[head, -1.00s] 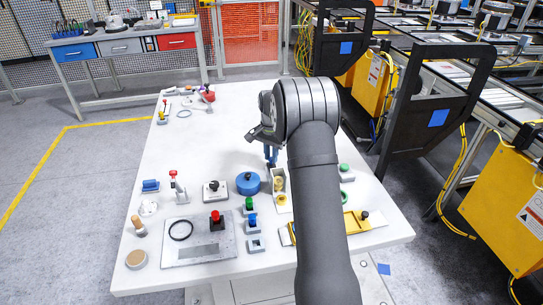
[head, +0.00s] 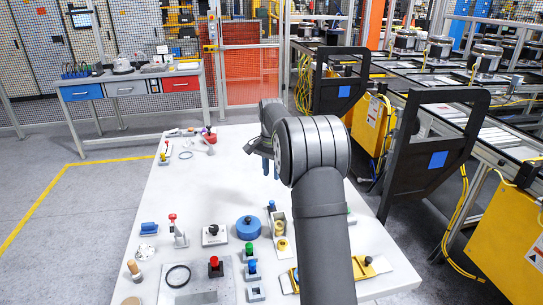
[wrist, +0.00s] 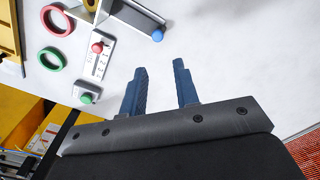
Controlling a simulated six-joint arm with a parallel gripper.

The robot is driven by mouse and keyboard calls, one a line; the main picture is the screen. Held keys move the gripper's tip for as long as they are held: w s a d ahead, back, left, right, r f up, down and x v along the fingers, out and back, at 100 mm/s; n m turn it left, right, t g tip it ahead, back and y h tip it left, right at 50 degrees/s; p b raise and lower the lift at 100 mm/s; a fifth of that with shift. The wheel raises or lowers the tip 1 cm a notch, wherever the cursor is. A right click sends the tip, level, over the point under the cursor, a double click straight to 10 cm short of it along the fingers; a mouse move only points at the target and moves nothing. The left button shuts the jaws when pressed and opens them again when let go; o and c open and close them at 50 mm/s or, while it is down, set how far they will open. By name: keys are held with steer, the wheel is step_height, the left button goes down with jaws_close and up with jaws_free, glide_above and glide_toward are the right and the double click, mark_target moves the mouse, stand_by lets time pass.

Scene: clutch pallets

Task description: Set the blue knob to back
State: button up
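A small blue knob (wrist: 158,34) shows at the top of the wrist view, at the end of a grey strip. A small blue-topped part (head: 271,206) by the far end of a pale tray in the head view seems to be the same knob. My gripper (wrist: 160,66) has two blue fingers, apart and with nothing between them, above bare table. In the head view my gripper (head: 265,166) hangs beyond the tray, farther back over the table. The knob's setting cannot be read.
A numbered slide with a red knob (wrist: 97,47), a green knob (wrist: 86,98), a red ring (wrist: 57,21) and a green ring (wrist: 51,58) lie near the blue knob. A blue disc (head: 249,228) stands left of the pale tray (head: 285,258). The far table is mostly clear.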

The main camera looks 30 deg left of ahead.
step_height(320, 180, up, 6)
glide_above(272, 201)
steer(key=shift+a+r, duration=0.1)
steer(key=shift+a, duration=0.05)
stand_by(0.5)
step_height(272, 201, down, 18)
steer(key=shift+r, duration=0.2)
steer(key=shift+s, duration=0.1)
stand_by(0.4)
